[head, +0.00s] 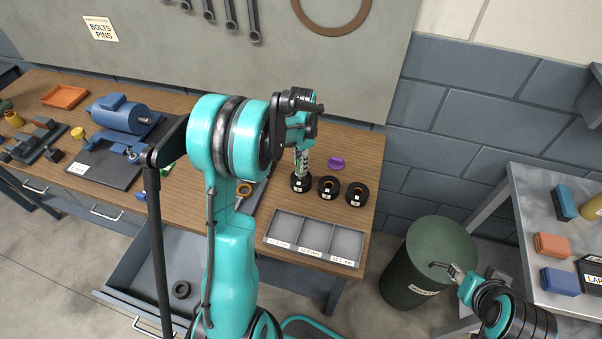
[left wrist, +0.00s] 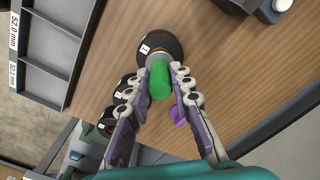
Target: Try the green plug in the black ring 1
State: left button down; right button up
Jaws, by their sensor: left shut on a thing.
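My left gripper (head: 302,167) points down over the bench and is shut on the green plug (left wrist: 160,82). In the left wrist view the plug sits between the two finger pads. The black ring 1 (head: 300,185) is directly below the fingertips; it also shows in the left wrist view (left wrist: 174,46), beyond the plug's end. I cannot tell whether the plug's lower end has entered the ring. Two more black rings (head: 329,188) (head: 357,194) stand in a row to its right. My right gripper (head: 449,269) is away by the green bin, its jaws too small to judge.
A grey tray (head: 316,222) with three labelled compartments lies in front of the rings. A purple piece (head: 336,162) lies behind them. A blue motor (head: 120,113) stands on a dark plate at the left. A green bin (head: 425,247) stands off the bench's right end.

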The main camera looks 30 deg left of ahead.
pick_arm(q)
jog(key=shift+r+p, duration=0.5)
jog(key=shift+r, duration=0.45)
jog(key=shift+r+p, duration=1.3)
jog(key=shift+r, duration=0.7)
